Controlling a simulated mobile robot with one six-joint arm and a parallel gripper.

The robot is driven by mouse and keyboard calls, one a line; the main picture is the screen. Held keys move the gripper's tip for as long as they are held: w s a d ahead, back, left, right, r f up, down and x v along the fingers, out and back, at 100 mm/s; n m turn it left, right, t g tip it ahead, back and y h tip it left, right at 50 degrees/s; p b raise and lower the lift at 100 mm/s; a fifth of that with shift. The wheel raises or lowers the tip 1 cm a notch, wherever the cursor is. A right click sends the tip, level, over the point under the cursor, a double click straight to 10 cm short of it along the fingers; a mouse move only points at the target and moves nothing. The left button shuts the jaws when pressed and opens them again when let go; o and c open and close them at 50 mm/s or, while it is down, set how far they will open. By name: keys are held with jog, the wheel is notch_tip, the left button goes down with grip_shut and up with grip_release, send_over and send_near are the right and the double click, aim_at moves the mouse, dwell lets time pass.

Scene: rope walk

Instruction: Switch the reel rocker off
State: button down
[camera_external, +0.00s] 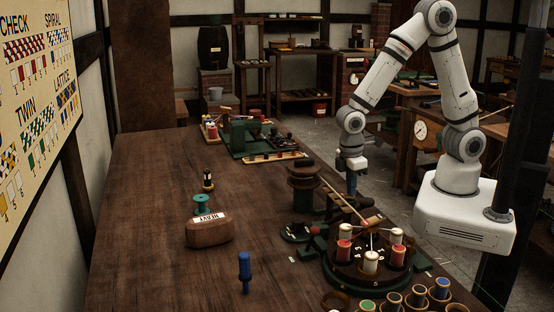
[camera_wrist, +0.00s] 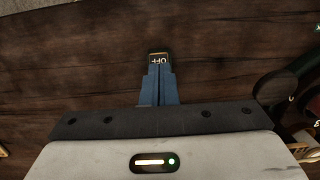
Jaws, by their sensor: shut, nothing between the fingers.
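My gripper (camera_wrist: 159,72) has blue fingers pressed together, with nothing between them. In the wrist view its tips are at the near edge of a small dark plate (camera_wrist: 159,58) marked OFF, which reads upside down. The plate appears to be the OFF end of the reel rocker; the rest of it is hidden under the fingers. I cannot tell if the tips touch it or how the rocker is tilted. In the external view my gripper (camera_external: 352,185) points down over the table's right side, behind the round reel stand, and the rocker cannot be made out there.
The round stand with red and white bobbins (camera_external: 370,262) is in front of my gripper. A dark stacked spool post (camera_external: 303,188) stands to its left. A brown block marked HEAVY (camera_external: 207,233) and a blue peg (camera_external: 245,270) are farther left. The table's left part (camera_external: 140,220) is mostly clear.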

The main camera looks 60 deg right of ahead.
aim_at(343, 195)
jog(key=shift+f, duration=0.4)
jog(key=shift+w+a, duration=0.3)
jog(key=shift+a, duration=0.1)
jog(key=shift+w+a+r, duration=0.1)
jog(key=shift+r, duration=0.05)
notch_tip(343, 195, up, 14)
jog(key=p, duration=0.3)
jog(key=shift+w+a+r, duration=0.25)
jog(key=shift+w+a, duration=0.1)
jog(key=shift+w, duration=0.05)
jog(key=shift+w+a+g+h+b, duration=0.4)
jog(key=shift+w+g+h+b, duration=0.1)
jog(key=shift+w, duration=0.35)
